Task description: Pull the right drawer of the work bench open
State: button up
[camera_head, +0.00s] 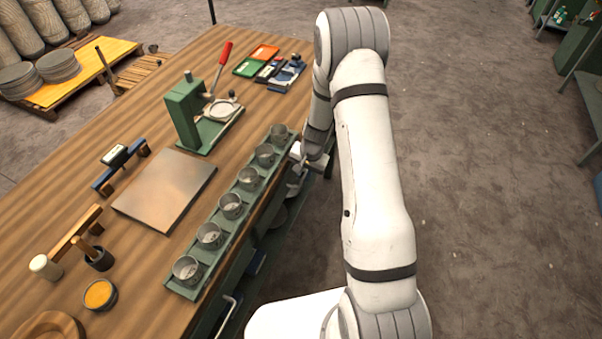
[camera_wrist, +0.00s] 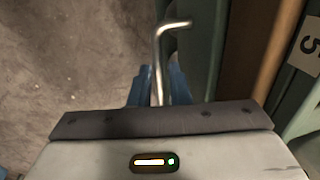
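The work bench (camera_head: 150,240) runs diagonally through the left half of the head view. My gripper (camera_head: 297,178) is at the bench's front side, near its far right end, partly hidden by my arm. In the wrist view, a bent metal bar handle (camera_wrist: 159,52) stands between the blue fingers of my gripper (camera_wrist: 160,90). The fingers sit close together against both sides of the bar. The green front (camera_wrist: 199,55) behind the handle shows just right of it. How far the right drawer stands out is hard to tell.
Another metal handle (camera_head: 229,312) shows lower on the bench front. A green tray (camera_head: 198,268) with several metal cups lies along the bench's front edge. A green press (camera_head: 190,112) stands farther back. The floor (camera_head: 480,170) right of my arm is clear.

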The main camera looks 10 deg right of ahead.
grip_shut()
